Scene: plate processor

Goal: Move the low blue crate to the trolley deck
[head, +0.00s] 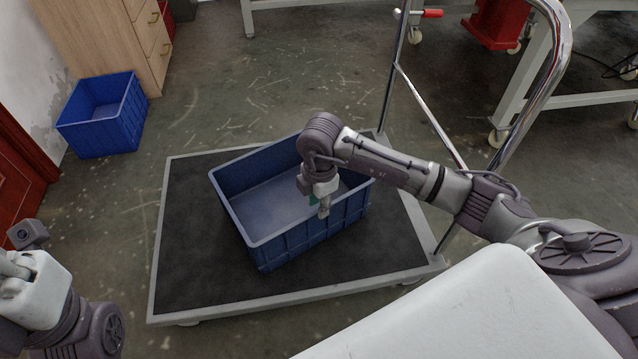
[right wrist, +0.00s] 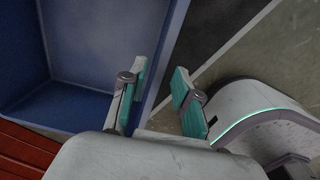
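A low, open blue crate (head: 303,235) sits on the dark trolley deck (head: 195,270), turned at an angle, and looks empty. It also shows in the right wrist view (right wrist: 75,105). My right gripper (head: 319,203) is at the crate's near right wall, fingers pointing down. In the right wrist view the fingers (right wrist: 162,95) are apart, with the wall's rim between them; the gap shows they are not closed on it. My left gripper (head: 15,270) is at the lower left edge, away from the crate, its fingers partly cut off.
Another blue crate (head: 103,128) stands on the floor at the back left, beside a wooden drawer cabinet (head: 110,35). The trolley's chrome handle (head: 535,90) rises at the right. Bare deck surrounds the crate. A red cabinet (head: 20,175) is at the left edge.

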